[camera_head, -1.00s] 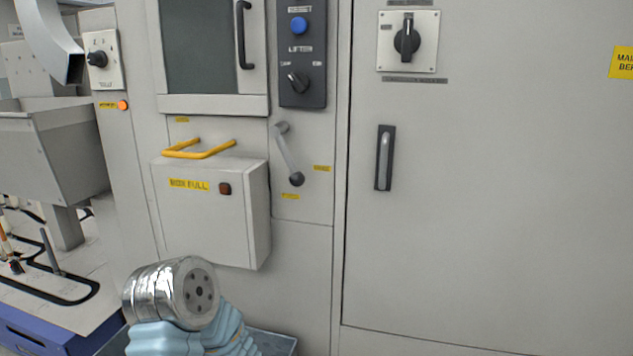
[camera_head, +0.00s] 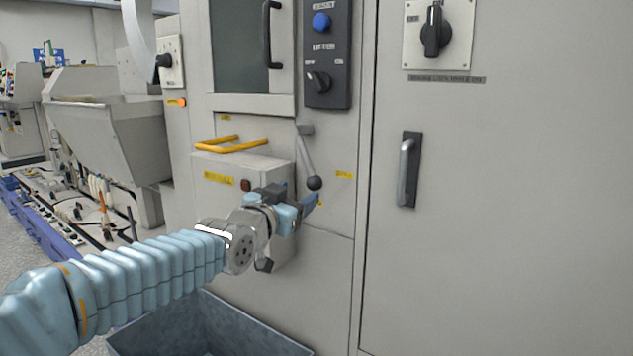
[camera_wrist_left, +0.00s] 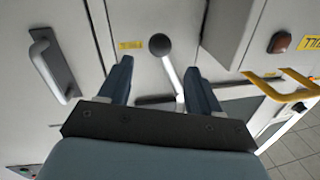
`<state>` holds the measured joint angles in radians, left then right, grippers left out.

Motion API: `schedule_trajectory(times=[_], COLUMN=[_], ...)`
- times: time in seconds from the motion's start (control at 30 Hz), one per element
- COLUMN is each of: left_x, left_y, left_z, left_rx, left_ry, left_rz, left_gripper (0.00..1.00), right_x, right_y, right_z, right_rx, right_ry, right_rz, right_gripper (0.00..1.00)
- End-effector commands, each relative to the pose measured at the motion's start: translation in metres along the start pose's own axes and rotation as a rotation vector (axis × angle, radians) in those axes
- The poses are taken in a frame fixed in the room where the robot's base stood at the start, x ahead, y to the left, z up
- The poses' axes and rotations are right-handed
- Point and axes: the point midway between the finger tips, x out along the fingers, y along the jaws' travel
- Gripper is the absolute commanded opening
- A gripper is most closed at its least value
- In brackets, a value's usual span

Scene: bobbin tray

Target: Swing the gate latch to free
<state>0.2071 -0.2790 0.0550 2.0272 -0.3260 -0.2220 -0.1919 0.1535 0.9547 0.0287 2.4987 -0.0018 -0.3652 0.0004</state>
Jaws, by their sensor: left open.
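The gate latch is a grey lever (camera_head: 306,155) with a black ball knob (camera_head: 313,184) at its lower end, hanging down and slightly right from its pivot on the cabinet front. Yellow labels sit to its right (camera_head: 344,175) and below it, the lower one partly hidden by my gripper. My left gripper (camera_head: 308,203) is just below the knob. In the left wrist view, my open fingers (camera_wrist_left: 158,68) are apart, and the knob (camera_wrist_left: 160,44) shows beyond and between their tips. I cannot tell any contact. My right gripper is out of view.
A box (camera_head: 245,164) with a yellow handle (camera_head: 230,145) juts out left of the lever, close to my left wrist. A door handle (camera_head: 409,170) is to the right. The lifter switch panel (camera_head: 327,60) is above. A grey bin (camera_head: 215,322) stands below.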

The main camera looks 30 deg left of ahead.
Motion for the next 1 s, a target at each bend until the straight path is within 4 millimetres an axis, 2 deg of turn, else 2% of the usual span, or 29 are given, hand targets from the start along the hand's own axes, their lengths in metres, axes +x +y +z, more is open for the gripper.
schedule_trajectory(times=[0.03, 0.2, 0.4, 0.57, 0.83, 1.0], left_x=[0.014, 0.053, 0.084, 0.094, 0.095, 0.095], left_y=[0.0, 0.0, 0.001, 0.001, 0.001, 0.001], left_z=[-0.001, -0.002, -0.001, 0.0, 0.001, 0.001], left_rx=[-0.001, -0.002, -0.003, -0.001, -0.001, -0.001], left_ry=[-0.005, -0.004, -0.002, -0.001, -0.001, -0.001], left_rz=[0.002, 0.002, 0.002, 0.002, 0.001, 0.001], left_gripper=[0.64, 0.64, 0.64, 0.64, 0.64, 0.38], right_x=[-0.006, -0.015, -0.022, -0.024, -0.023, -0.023], right_y=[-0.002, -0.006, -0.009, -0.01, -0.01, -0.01], right_z=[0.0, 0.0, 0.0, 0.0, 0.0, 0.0], right_rx=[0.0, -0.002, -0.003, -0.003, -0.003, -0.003], right_ry=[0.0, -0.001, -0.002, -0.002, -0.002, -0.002], right_rz=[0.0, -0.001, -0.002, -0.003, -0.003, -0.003], right_gripper=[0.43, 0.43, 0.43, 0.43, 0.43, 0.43])
